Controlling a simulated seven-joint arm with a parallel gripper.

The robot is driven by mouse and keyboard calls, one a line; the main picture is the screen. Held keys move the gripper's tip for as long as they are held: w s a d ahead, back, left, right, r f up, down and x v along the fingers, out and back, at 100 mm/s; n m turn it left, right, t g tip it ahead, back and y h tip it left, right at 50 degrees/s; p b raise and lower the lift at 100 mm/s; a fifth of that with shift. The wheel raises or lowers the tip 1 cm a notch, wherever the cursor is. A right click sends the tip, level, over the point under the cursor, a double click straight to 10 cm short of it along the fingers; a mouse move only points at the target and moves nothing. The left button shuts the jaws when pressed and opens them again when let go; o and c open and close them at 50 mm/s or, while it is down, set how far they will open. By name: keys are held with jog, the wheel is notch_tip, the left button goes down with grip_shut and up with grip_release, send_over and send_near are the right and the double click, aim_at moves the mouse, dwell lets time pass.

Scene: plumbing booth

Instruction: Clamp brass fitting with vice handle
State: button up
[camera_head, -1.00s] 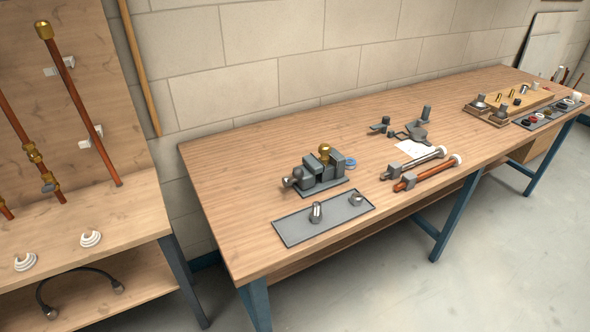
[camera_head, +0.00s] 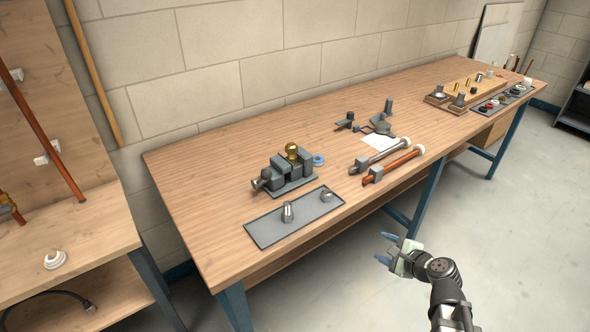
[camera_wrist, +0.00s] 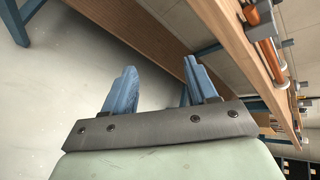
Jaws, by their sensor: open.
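The grey vice (camera_head: 290,173) stands on the wooden workbench, towards its left part. The brass fitting (camera_head: 292,152) sits upright at the vice's jaws; I cannot tell whether they grip it. The vice handle (camera_head: 262,180) is at the vice's left end, with a rounded dark knob. My gripper (camera_head: 386,249) is in front of the bench over the floor, lower than the bench top and well apart from the vice. In the wrist view its two blue fingers (camera_wrist: 160,88) are spread with nothing between them. The vice does not show clearly there.
A grey tray (camera_head: 268,232) with two metal fittings lies in front of the vice. A blue ring (camera_head: 318,160) lies right of it. Grey and orange wrenches (camera_head: 398,164) lie near the front edge. The bench's front edge (camera_head: 300,237) stands between my gripper and the vice.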

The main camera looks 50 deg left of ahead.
jog(key=s+a+r+m+g+y, duration=0.1)
jog(key=s+a+r+m+y, duration=0.3)
jog(key=s+a+r, duration=0.65)
jog(key=m+g+y, duration=0.1)
jog(key=m+y, duration=0.1)
jog(key=m, duration=0.4)
send_near(260, 180)
jog(key=d+r, duration=0.4)
jog(key=d, duration=0.1)
jog(key=a, duration=1.4)
jog(key=shift+w, duration=0.3)
jog(key=shift+c, duration=0.2)
grip_shut()
